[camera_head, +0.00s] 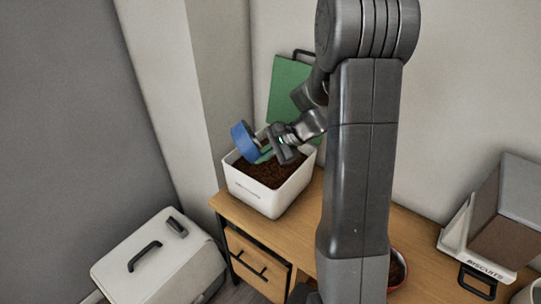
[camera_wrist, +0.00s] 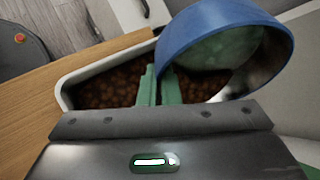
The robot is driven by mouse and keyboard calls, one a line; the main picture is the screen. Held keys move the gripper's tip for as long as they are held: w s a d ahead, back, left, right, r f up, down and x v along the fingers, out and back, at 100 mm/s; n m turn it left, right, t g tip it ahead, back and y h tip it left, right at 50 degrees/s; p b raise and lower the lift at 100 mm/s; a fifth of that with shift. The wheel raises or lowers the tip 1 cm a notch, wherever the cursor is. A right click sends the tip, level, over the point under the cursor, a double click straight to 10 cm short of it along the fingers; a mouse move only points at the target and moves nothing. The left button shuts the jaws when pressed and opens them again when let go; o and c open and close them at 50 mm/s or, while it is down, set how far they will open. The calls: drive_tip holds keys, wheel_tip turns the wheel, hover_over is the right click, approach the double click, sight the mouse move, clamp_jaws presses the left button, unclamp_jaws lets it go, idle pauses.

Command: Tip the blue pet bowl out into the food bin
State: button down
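The blue pet bowl (camera_head: 243,141) is tilted steeply, nearly on its side, over the white food bin (camera_head: 252,194). In the wrist view the bowl (camera_wrist: 200,22) shows a shiny inside with a green reflection; I see no food in the visible part. The bin (camera_wrist: 105,60) holds brown kibble. My gripper (camera_head: 264,155) is above the bin, its green fingers (camera_wrist: 160,84) shut on the bowl's rim. Part of the bowl's inside is hidden in the head view.
The bin stands at the left end of a wooden counter (camera_head: 235,228). A green board (camera_head: 288,88) leans on the wall behind. A box stands in a white "BISCUITS" holder (camera_head: 482,262) at right. A white lidded container (camera_head: 160,262) is at lower left.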

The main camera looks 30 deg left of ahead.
drive_tip(key=shift+w+d+r+g+y+b, duration=0.1)
drive_tip(key=shift+w+d+g+y+b, duration=0.05)
drive_tip(key=shift+g+y+b, duration=0.4)
idle(0.5)
drive_tip(key=shift+w+d+r+m+g+y+b, duration=0.15)
drive_tip(key=shift+w+d+m+g+y+b, duration=0.2)
drive_tip(key=shift+w+d+g+y, duration=0.3)
idle(1.0)
drive_tip(key=shift+w+d+m+g+y+b, duration=0.2)
drive_tip(key=shift+w+g+y+b, duration=0.1)
drive_tip(key=shift+g+y, duration=0.3)
drive_tip(key=shift+w+d+m+g+y+b, duration=0.15)
drive_tip(key=shift+g+y+b, duration=0.1)
drive_tip(key=shift+g+y, duration=0.35)
idle(1.4)
drive_tip(key=shift+w+d+r+m+g+y+p, duration=0.2)
drive_tip(key=shift+r+g+y+p, duration=0.2)
drive_tip(key=shift+r+y, duration=0.35)
drive_tip(key=shift+w+d+r+m+g+y+p, duration=0.1)
drive_tip(key=shift+w+r+m+g+y+p, duration=0.2)
drive_tip(key=shift+r+y, duration=0.45)
idle(1.2)
